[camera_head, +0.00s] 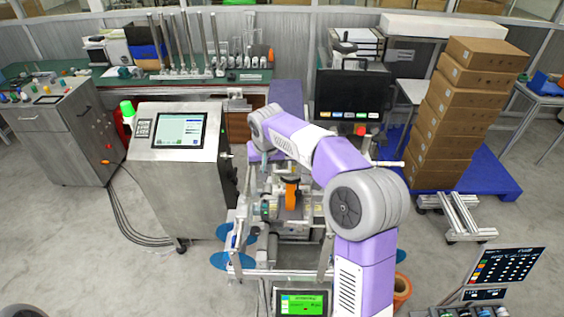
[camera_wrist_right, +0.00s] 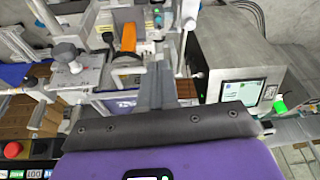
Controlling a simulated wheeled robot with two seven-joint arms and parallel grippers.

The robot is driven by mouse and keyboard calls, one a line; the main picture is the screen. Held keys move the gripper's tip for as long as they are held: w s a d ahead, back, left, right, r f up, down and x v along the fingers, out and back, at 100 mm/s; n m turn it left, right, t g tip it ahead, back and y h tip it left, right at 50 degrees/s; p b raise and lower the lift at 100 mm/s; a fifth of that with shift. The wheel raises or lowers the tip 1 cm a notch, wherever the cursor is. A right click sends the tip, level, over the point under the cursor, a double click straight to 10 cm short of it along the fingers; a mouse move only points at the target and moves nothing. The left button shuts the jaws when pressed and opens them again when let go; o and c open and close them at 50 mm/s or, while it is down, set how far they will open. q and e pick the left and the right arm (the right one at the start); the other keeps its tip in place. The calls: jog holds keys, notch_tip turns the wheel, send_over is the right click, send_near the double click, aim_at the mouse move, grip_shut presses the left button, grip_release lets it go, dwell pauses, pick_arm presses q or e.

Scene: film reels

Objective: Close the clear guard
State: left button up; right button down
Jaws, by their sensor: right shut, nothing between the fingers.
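My right arm reaches over the film-reel machine (camera_head: 292,226) in the head view. My right gripper (camera_wrist_right: 164,64) shows in the wrist view as two grey fingers, shut together and empty, above the machine. The orange part (camera_head: 291,193) also shows in the head view. The clear guard cannot be made out with certainty; its transparent panel does not stand out, and my arm hides part of the machine. My left gripper is out of view.
A steel control cabinet (camera_head: 178,180) with a screen stands left of the machine. A dark monitor (camera_head: 352,95) is behind my arm. Stacked cartons (camera_head: 447,125) stand on a blue pallet (camera_head: 492,172) at right. Blue discs (camera_head: 232,262) stick out at the machine's left side.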

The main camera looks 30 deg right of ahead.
jog(key=s+d+r+m+h, duration=0.1)
jog(key=s+d+r+m, duration=0.2)
jog(key=r, duration=0.7)
jog(key=n, duration=0.1)
send_near(282, 166)
notch_tip(282, 166, down, 3)
jog(key=s+a, duration=0.1)
jog(key=s, duration=0.1)
jog(key=shift+f+p, duration=0.35)
jog(key=shift+f, duration=0.1)
notch_tip(282, 166, down, 13)
jog(key=b, duration=1)
jog(key=shift+f, duration=0.15)
jog(key=shift+s+a, duration=0.1)
jog(key=shift+s, duration=0.05)
